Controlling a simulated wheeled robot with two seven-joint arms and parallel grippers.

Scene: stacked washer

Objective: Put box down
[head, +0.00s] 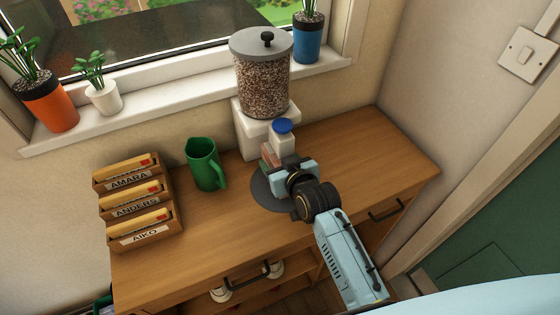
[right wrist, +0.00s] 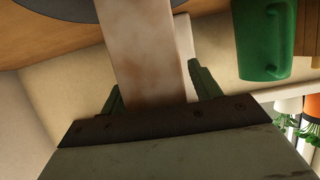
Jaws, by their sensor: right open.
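A brownish, pale-edged box (head: 268,156) shows partly at the tip of my right gripper (head: 274,166), over the cabinet top by the dispenser. In the right wrist view the box (right wrist: 147,45) is long, whitish and stained brown. It stands between the two green fingers of my right gripper (right wrist: 158,85), which are open with a finger on either side. A dark grey round mat (head: 268,194) lies on the wood below my right gripper. Whether the box rests on a surface is hidden by the gripper. My left gripper is not in view.
A green jug (head: 204,165) stands left of the gripper. Letter trays (head: 140,203) with name labels stand further left. The wooden top (head: 375,150) is clear at right.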

